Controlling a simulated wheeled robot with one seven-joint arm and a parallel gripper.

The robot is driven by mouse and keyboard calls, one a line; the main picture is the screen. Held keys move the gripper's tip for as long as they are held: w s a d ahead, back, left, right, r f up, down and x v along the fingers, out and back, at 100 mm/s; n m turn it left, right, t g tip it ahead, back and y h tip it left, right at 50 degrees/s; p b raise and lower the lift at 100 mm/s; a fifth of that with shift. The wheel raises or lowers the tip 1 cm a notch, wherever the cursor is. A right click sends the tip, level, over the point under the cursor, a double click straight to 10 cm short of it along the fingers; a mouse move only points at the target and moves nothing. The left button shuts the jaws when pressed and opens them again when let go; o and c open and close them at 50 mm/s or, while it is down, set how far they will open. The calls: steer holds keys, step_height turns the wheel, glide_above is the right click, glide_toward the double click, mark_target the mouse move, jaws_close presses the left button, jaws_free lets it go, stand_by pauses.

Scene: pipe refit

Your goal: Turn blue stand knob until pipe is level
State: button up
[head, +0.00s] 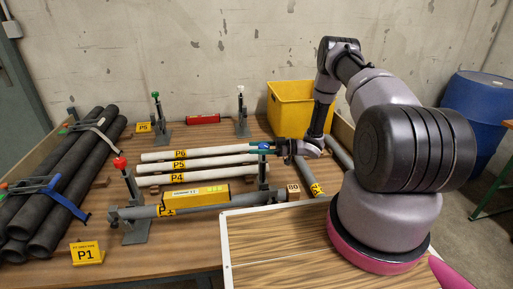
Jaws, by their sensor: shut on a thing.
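My gripper (268,147) reaches in from the right and is shut on the blue knob (264,145), at the top of the right-hand front stand (263,178). The fingers partly cover the knob. A grey pipe (236,201) lies across this stand and the red-knobbed stand (134,230) at the left. A yellow level (195,200) rests on the pipe. Its bubble is too small to read. In the picture the pipe rises a little to the right, but I cannot tell its true tilt from this angle.
White pipes (200,163) lie just behind. Green-knobbed (163,133) and white-knobbed (242,125) stands, a red object (203,119) and a yellow bin (290,108) are at the back. Strapped dark pipes (75,165) fill the left. A blue barrel (478,115) stands at right.

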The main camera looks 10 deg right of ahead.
steer(key=shift+s+d+n+g+h, duration=0.4)
steer(key=shift+n+g+h, duration=0.8)
steer(key=shift+n+g, duration=1.3)
steer(key=shift+s+d+n+g+h, duration=0.1)
steer(key=shift+s+n+g+h, duration=0.45)
steer(key=shift+n+g+h, duration=1.85)
steer(key=shift+s+d+n+g, duration=0.35)
steer(key=shift+n+g, duration=1.05)
steer(key=shift+g, duration=2.4)
steer(key=shift+s+a+h, duration=0.15)
steer(key=shift+s+h, duration=0.05)
steer(key=shift+h, duration=0.1)
steer(key=o, duration=1.4)
steer(key=shift+c, duration=0.2)
